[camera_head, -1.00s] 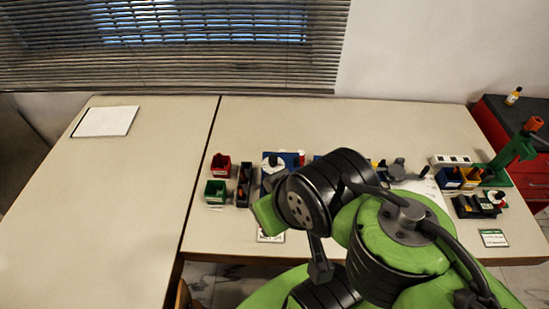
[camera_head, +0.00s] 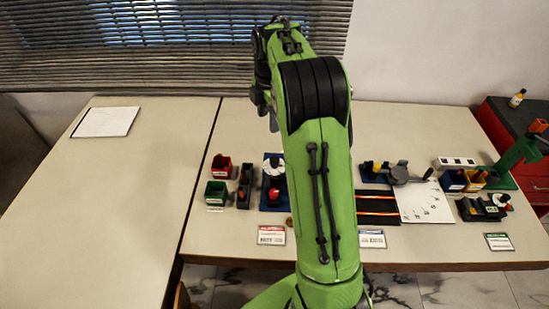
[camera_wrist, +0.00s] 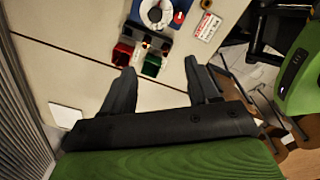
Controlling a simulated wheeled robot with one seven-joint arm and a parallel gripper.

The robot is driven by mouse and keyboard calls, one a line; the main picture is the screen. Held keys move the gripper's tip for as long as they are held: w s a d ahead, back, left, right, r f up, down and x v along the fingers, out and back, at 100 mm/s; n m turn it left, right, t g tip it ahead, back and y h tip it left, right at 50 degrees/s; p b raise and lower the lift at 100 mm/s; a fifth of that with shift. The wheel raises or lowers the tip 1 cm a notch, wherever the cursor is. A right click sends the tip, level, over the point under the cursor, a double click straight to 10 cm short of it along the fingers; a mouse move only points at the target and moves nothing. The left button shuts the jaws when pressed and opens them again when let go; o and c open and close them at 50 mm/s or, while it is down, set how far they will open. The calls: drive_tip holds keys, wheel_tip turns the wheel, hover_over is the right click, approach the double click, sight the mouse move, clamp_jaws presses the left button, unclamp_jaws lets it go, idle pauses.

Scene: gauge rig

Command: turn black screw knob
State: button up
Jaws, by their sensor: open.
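I cannot make out a black screw knob for certain in either view. A blue-based fixture (camera_head: 268,205) with a white disc and a red knob stands left of my arm in the head view. It also shows at the top of the wrist view (camera_wrist: 140,13). A black fixture (camera_head: 478,208) with a white disc and a red top stands at the right of the table.
A red bin (camera_head: 221,165), a green bin (camera_head: 215,190) and a dark tray (camera_head: 244,186) stand left of the blue fixture. A marked white board (camera_head: 425,205) and a green stand (camera_head: 518,155) are at right. My arm hides the table's middle; the left table is mostly clear.

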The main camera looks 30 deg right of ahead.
sight(274, 158)
drive_tip(key=d+f+n, duration=0.1)
drive_tip(key=f, duration=0.5)
drive_tip(key=w+d+f, duration=0.1)
drive_tip(key=f, duration=0.6)
drive_tip(key=f+n+b, duration=0.1)
drive_tip(key=f, duration=0.6)
drive_tip(key=shift+w+d+n+g, duration=0.3)
drive_tip(key=shift+w+d, duration=0.1)
drive_tip(key=c, duration=1)
drive_tip(key=shift+c, duration=0.2)
